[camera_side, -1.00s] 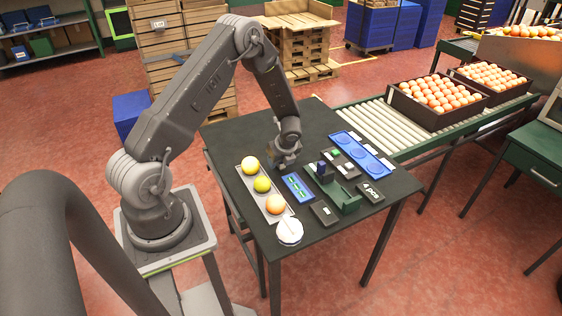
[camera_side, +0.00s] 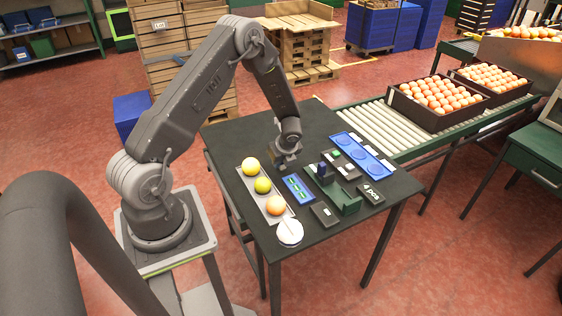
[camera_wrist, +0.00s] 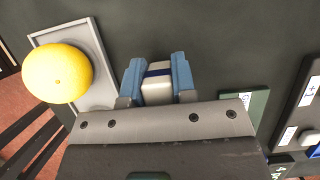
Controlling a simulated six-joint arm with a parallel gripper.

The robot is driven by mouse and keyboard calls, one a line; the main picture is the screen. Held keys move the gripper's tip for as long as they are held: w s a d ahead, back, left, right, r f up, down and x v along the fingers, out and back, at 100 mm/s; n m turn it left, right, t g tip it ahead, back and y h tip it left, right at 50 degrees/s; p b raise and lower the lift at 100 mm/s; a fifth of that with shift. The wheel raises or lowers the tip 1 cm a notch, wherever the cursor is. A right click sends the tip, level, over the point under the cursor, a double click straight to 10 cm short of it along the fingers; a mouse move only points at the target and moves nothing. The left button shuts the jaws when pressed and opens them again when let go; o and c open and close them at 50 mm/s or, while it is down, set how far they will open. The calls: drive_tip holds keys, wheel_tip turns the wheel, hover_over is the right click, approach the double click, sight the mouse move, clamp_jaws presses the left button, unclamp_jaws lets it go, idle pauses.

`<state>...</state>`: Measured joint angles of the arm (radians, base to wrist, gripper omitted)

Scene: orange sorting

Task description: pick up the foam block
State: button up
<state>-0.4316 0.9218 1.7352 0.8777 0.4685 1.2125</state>
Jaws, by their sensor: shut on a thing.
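In the wrist view, the foam block (camera_wrist: 157,92) is whitish with a dark blue band across it. It sits between the two blue fingers of my gripper (camera_wrist: 158,76), which is shut on it. In the side view, my gripper (camera_side: 286,161) is low over the dark table, just beyond the far end of the fruit tray. The block cannot be made out there, and its clearance from the table is unclear.
A grey tray (camera_side: 246,183) holds yellow, yellow-green and orange fruit. A blue panel (camera_side: 298,188), a green fixture (camera_side: 346,203), a blue tray with round recesses (camera_side: 376,166) and a white round item (camera_side: 290,232) stand nearby. The table's far left is clear.

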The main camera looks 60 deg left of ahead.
drive_tip(key=shift+r, duration=0.65)
wheel_tip(320, 180, up, 3)
drive_tip(key=shift+f, duration=0.1)
drive_tip(key=s+a+r, duration=0.6)
drive_tip(key=s, duration=0.4)
drive_tip(key=shift+r, duration=0.4)
hover_over(288, 177)
drive_tip(key=d, duration=0.2)
wheel_tip(288, 177, down, 3)
drive_tip(key=shift+a+f, duration=0.2)
drive_tip(key=shift+f, duration=2.7)
drive_tip(key=shift+f, duration=0.65)
drive_tip(key=shift+r, duration=0.1)
